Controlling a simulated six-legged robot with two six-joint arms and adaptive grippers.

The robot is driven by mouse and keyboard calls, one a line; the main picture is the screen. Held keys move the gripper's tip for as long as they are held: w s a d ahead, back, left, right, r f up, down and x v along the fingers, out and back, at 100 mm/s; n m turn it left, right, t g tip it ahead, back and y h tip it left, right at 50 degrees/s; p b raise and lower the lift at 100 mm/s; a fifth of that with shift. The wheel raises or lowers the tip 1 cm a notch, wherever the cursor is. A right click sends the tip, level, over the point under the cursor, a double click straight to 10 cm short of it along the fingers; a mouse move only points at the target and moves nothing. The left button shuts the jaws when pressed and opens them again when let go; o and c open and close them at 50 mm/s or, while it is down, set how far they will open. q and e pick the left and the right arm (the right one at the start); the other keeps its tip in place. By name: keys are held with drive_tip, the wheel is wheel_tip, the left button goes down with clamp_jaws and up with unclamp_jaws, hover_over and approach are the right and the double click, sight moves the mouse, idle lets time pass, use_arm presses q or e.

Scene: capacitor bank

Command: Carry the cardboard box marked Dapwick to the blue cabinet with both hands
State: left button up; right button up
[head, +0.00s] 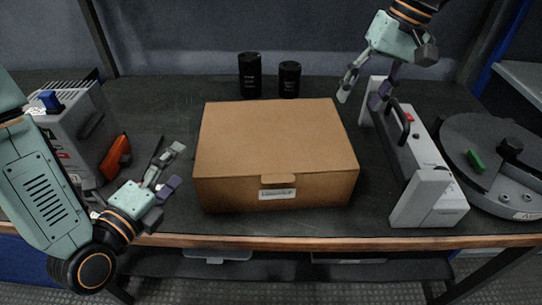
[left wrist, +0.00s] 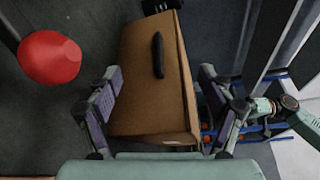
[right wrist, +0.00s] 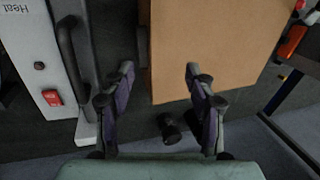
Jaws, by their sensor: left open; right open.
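A brown cardboard box (head: 275,140) sits closed on the dark bench; the writing on its white front label (head: 277,194) is too small to read. My left gripper (head: 172,166) is open and empty, just left of the box. In the left wrist view the box side (left wrist: 155,105) with a dark handle slot appears between the open fingers (left wrist: 160,75). My right gripper (head: 359,98) is open and empty, above and beyond the box's far right corner. In the right wrist view the box (right wrist: 220,45) lies past its fingers (right wrist: 160,70). I cannot identify a blue cabinet.
Two black cylinders (head: 249,76) (head: 289,80) stand behind the box. A grey device (head: 75,125) with an orange part is at the left. A white device (head: 425,165) with a handle and a round grey device (head: 495,160) stand at the right. Bench front edge (head: 300,242) is close.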

sight(196, 145)
use_arm(q)
drive_tip(key=x, duration=0.8)
use_arm(e)
drive_tip(key=x, duration=0.8)
drive_tip(key=shift+w+d, duration=0.15)
drive_tip(key=shift+w, duration=0.05)
drive_tip(key=shift+s, duration=0.2)
